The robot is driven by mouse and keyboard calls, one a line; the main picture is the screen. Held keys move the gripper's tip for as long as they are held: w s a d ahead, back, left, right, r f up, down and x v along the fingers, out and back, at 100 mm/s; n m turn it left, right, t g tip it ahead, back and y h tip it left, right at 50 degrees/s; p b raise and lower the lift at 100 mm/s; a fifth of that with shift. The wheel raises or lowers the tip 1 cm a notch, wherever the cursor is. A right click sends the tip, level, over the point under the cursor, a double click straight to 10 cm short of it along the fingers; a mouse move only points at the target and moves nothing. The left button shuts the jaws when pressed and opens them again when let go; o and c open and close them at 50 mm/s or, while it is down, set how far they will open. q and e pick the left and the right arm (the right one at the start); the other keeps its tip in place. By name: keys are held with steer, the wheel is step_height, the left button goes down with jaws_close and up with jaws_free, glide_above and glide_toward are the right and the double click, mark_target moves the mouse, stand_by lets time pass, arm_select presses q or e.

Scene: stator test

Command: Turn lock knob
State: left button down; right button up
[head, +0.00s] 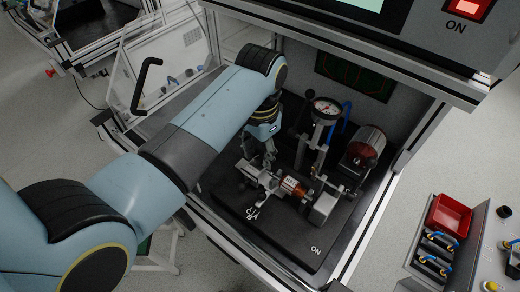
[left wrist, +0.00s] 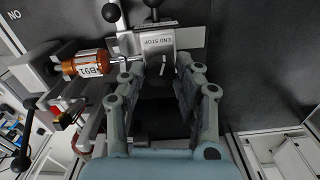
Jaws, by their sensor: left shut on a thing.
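My left gripper (head: 269,155) reaches down into the test station in the head view. The orange stator (left wrist: 88,65), with a white label, lies on the shaft left of the block. It also shows in the head view (head: 292,187) on the fixture. My right gripper is not in view.
A round dial gauge (head: 326,107) stands behind the fixture, with a large red-brown cylinder (head: 367,145) to its right. Black ball-ended levers (left wrist: 111,12) rise close to the END STOP block. The station frame (head: 415,136) bounds the right side. A red bin (head: 450,216) stands outside.

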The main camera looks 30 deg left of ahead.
mark_target(260, 155)
arm_select(q)
steer(key=shift+m, duration=2.1)
steer(key=c, duration=1)
jaws_free()
steer(key=shift+o, duration=0.2)
steer(key=shift+r, duration=0.1)
step_height(260, 155, up, 12)
